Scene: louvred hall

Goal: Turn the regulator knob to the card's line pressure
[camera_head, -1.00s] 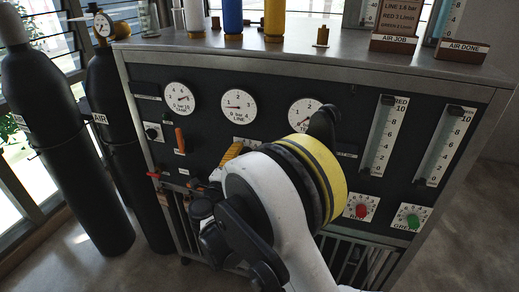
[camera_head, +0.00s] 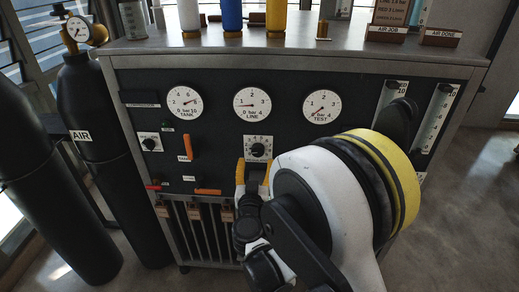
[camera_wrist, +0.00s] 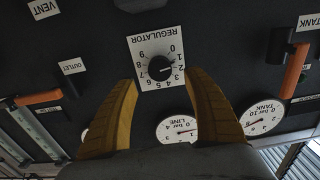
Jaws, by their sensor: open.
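The regulator knob (camera_head: 258,149) is a small black dial on a white numbered plate, mid-panel. In the wrist view the knob (camera_wrist: 159,68) appears upside down, its white mark pointing roughly toward 2. My gripper (camera_head: 253,168) has yellow-orange fingers, open and empty, just below the knob in the head view. In the wrist view the open fingers (camera_wrist: 161,80) reach toward either side of it; no contact is visible. The LINE gauge (camera_head: 252,105) needle points near 1. The job card (camera_head: 393,12) stands on the top right; its LINE figure is cut off and hard to read.
The TANK gauge (camera_head: 184,102) and TEST gauge (camera_head: 321,106) flank the LINE gauge. An orange lever (camera_head: 188,147) is left of the knob. Black cylinders (camera_head: 92,150) stand left. My arm hides the panel's lower right. The AIR DONE holder (camera_head: 440,37) is at the top right.

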